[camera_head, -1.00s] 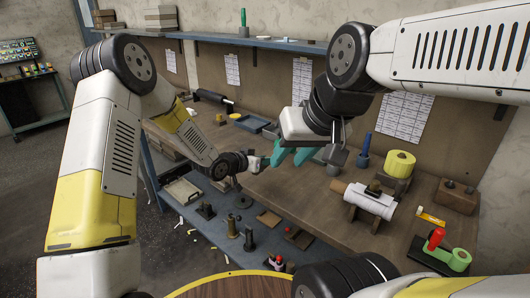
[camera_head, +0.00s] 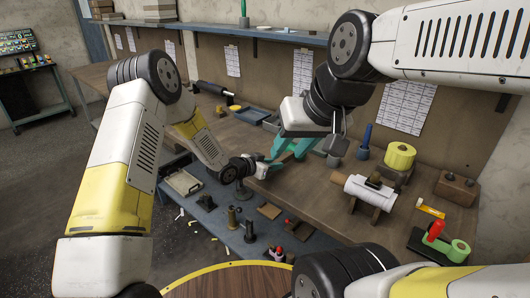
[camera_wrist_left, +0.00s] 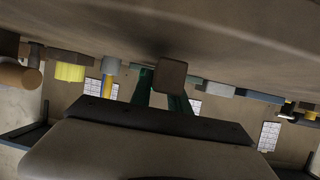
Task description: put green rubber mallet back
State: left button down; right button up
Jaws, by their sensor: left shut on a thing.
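My left gripper (camera_head: 268,165) is over the front edge of the bench in the head view, small and partly hidden. In the left wrist view, which is upside down, its two teal fingers (camera_wrist_left: 160,90) close on a square brown end (camera_wrist_left: 170,75), apparently part of the green rubber mallet. No green mallet head can be made out. My right gripper (camera_head: 292,150) hangs close by, its teal fingers apart with nothing clearly between them. A blue-handled tool (camera_head: 367,134) stands upright in a grey holder (camera_head: 362,152). A green upright thing (camera_head: 243,8) stands on the high shelf.
Trays lie toward the back left. Several small things stand on the lower blue shelf (camera_head: 215,225).

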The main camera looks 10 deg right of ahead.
pick_arm(q)
jog(key=shift+f, duration=0.65)
dwell(0.4)
jog(key=c, duration=0.7)
grip_release()
jog(key=shift+f, duration=0.1)
jog(key=shift+a, duration=0.15)
jog(key=shift+v, duration=2.9)
jog(key=shift+s, duration=0.1)
